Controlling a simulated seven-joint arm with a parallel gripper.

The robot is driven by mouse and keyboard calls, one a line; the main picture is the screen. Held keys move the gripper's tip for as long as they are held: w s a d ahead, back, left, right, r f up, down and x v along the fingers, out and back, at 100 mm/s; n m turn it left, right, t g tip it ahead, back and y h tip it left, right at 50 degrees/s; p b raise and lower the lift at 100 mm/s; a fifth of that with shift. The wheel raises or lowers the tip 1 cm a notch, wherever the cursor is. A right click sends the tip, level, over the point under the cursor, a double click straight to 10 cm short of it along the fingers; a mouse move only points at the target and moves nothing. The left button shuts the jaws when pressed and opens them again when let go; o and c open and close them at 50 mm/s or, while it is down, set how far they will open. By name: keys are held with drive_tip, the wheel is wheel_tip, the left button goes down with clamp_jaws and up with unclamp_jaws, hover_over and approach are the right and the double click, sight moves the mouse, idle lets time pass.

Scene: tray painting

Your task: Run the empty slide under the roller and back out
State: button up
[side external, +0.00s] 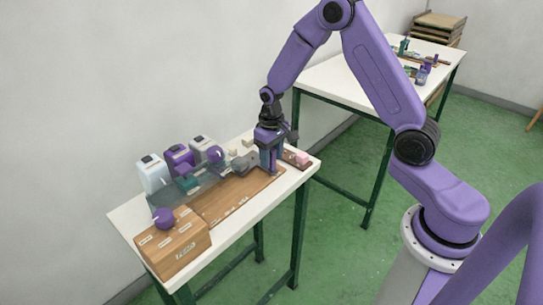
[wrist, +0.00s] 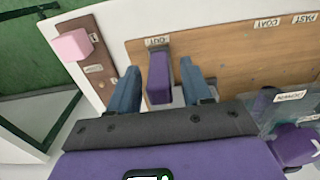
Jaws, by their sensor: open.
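My gripper (side external: 270,166) points down over the right end of the wooden board (side external: 228,199) on the white table. In the wrist view my gripper (wrist: 160,68) is open, with one blue finger on each side of a purple upright block (wrist: 158,78). Gaps show between the block and both fingers. The block stands at a label reading OUT (wrist: 157,41), at the board's end, and looks like the slide's handle. The slide's flat part cannot be told from the board. A grey rounded part (side external: 245,162), possibly the roller, sits just left of my gripper in the side view.
Pale, purple and grey dispensers (side external: 178,156) line the wall side. A wooden box (side external: 177,245) with a purple knob (side external: 163,218) stands at the near left. A pink block (wrist: 72,44) sits on a brown strip beyond the OUT end. A second table (side external: 345,80) stands behind.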

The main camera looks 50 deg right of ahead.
drive_tip(key=shift+f, duration=0.1)
clamp_jaws()
drive_tip(key=a, duration=1.4)
unclamp_jaws()
wheel_tip(320, 180, up, 18)
drive_tip(key=shift+f, duration=0.25)
